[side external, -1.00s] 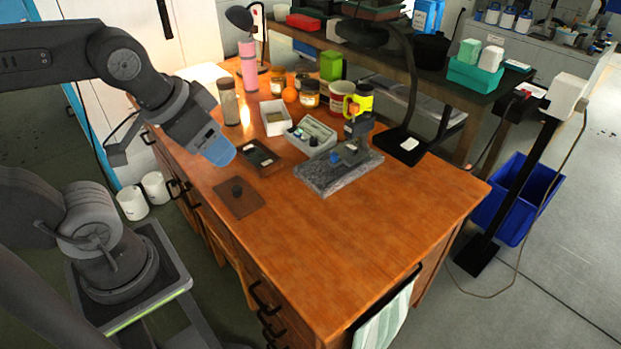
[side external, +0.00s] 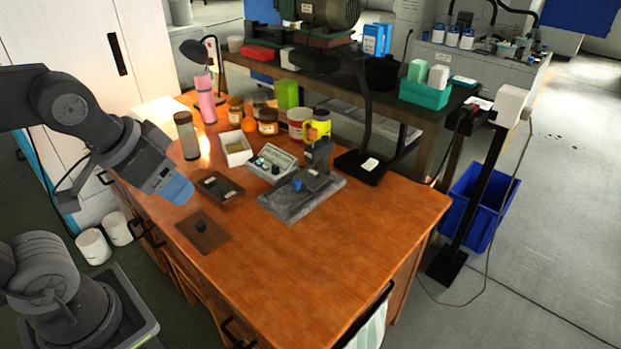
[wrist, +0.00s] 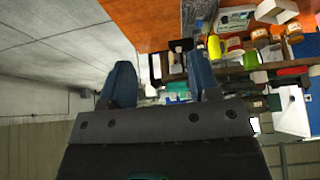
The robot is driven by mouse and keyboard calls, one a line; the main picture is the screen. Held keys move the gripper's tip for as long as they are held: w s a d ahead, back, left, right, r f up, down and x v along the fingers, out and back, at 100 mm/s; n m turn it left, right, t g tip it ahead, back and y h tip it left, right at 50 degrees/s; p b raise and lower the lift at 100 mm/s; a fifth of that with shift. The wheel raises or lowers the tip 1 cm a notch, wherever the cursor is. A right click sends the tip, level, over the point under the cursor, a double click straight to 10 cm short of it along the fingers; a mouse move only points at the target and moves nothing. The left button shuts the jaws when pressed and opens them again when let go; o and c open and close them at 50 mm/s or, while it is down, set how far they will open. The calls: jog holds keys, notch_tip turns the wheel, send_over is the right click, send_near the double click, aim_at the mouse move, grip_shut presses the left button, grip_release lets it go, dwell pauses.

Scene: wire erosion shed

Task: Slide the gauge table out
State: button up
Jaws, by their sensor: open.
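The gauge stand sits on a speckled grey stone base (side external: 290,208) on the wooden bench, with a yellow-topped gauge (side external: 316,130) above. A small grey table (side external: 312,180) with a blue knob (side external: 297,185) at its side sits low on the stand. How far the table is out along its slide is too small to tell. My gripper (side external: 178,190) hangs over the bench's left edge, well left of the stand and apart from it. In the wrist view my gripper (wrist: 160,78) has its two blue fingers spread, with nothing between them. The yellow gauge also shows there (wrist: 214,47).
Jars, a pink bottle (side external: 206,98) and a lamp stand behind. The bench's front right is clear.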

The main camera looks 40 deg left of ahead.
jog(key=shift+c, duration=0.3)
jog(key=shift+w+r, duration=0.1)
jog(key=shift+w, duration=0.05)
jog(key=n+g+y, duration=0.2)
jog(key=n+y, duration=0.1)
jog(key=n, duration=0.6)
send_over(297, 181)
jog(key=s+d, duration=0.4)
notch_tip(297, 181, down, 16)
jog(key=r, duration=0.1)
jog(key=x, duration=1.4)
jog(key=shift+s+a+f, duration=0.15)
jog(key=shift+s+f, duration=0.1)
jog(key=shift+f, duration=0.15)
jog(key=shift+c, duration=0.4)
grip_shut()
